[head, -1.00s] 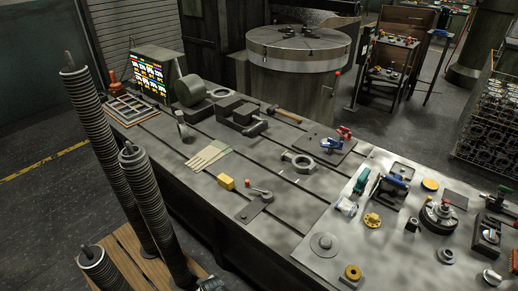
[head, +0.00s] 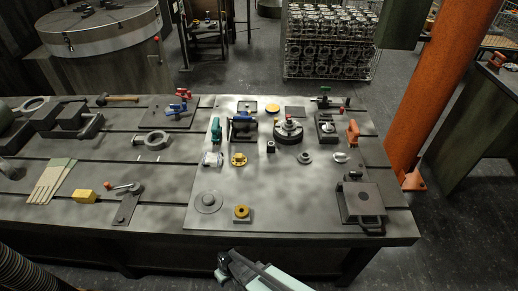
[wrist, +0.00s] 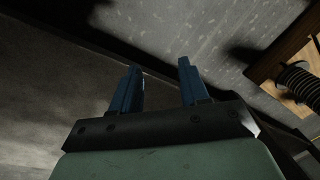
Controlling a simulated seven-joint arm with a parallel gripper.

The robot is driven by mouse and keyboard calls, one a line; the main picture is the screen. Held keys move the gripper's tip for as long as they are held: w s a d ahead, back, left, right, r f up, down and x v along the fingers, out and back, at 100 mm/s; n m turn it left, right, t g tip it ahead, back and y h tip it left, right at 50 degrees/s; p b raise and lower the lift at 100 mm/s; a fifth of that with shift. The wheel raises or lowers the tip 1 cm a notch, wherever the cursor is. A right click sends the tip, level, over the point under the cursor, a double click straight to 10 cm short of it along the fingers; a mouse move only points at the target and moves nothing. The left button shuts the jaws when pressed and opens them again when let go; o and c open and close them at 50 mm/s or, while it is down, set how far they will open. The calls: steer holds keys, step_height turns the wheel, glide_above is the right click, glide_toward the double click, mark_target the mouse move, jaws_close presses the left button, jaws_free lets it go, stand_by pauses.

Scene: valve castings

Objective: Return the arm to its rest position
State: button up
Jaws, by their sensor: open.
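My gripper (head: 222,266) shows at the bottom of the head view, below the front edge of the steel worktable (head: 140,218) in the picture. Its dark end points left and the pale green arm part runs off the bottom edge. In the wrist view, the two blue fingers of my gripper (wrist: 160,68) stand apart with nothing between them. Most of my arm is outside the head view.
On the worktable's right part stand several valve parts, a yellow flanged ring (head: 238,160), a round disc (head: 207,201) and a dark square casting (head: 362,203). An orange column (head: 445,85) rises at the right. The floor in front is dark.

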steer(key=s+d+r+m+g, duration=0.2)
steer(key=s+d, duration=0.2)
steer(key=d, duration=0.6)
steer(key=s+d+r+m+g+h, duration=0.1)
steer(key=s+d+r+m+g, duration=0.1)
steer(key=d, duration=0.9)
steer(key=s+d+r+m+g, duration=0.2)
steer(key=s+d+r+m, duration=0.2)
steer(key=s+d, duration=0.3)
steer(key=d, duration=0.4)
steer(key=shift+r, duration=0.15)
